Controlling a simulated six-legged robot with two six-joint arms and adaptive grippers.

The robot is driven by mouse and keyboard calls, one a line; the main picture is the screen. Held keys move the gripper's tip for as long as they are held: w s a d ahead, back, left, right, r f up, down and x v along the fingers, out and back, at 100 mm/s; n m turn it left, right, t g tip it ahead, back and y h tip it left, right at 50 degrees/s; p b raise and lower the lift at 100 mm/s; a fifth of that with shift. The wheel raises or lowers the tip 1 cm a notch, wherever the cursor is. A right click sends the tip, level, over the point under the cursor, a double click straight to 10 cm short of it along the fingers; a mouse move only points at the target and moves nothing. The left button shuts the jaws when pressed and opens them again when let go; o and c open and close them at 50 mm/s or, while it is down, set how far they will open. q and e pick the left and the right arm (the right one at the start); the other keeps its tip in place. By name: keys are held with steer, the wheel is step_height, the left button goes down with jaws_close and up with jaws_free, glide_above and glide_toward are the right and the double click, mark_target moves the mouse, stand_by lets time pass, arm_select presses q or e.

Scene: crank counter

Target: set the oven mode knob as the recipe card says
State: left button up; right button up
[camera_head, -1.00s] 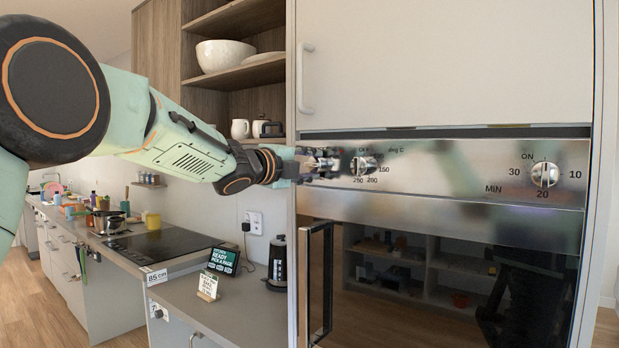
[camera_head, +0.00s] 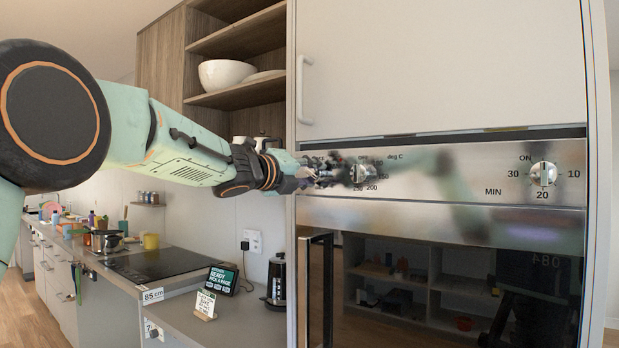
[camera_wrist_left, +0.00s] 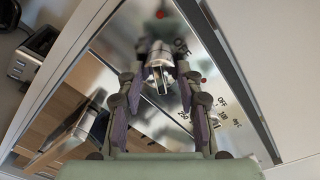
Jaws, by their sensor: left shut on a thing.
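The oven mode knob (camera_wrist_left: 159,68) is a metal knob at the left end of the steel control panel. In the left wrist view it sits between the fingers of my left gripper (camera_wrist_left: 161,76), which are shut on it. In the head view my left gripper (camera_head: 312,174) is at the panel's left end and covers the mode knob and most of its markings. The recipe card (camera_head: 205,304) stands on the counter at lower left, its writing too small to read. My right gripper is not in view.
The temperature knob (camera_head: 359,173) is just right of my gripper, and the timer knob (camera_head: 543,174) is far right. A vertical oven handle (camera_head: 327,285) stands out below. A dark display (camera_head: 221,280) and a kettle (camera_head: 276,281) stand on the counter.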

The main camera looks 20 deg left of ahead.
arm_select(q)
steer(key=shift+f, duration=0.35)
steer(key=o, duration=0.8)
steer(key=shift+o, duration=1.4)
steer(key=shift+s+r, duration=0.1)
steer(key=shift+r, duration=0.1)
steer(key=shift+o, duration=0.5)
steer(key=v, duration=1.2)
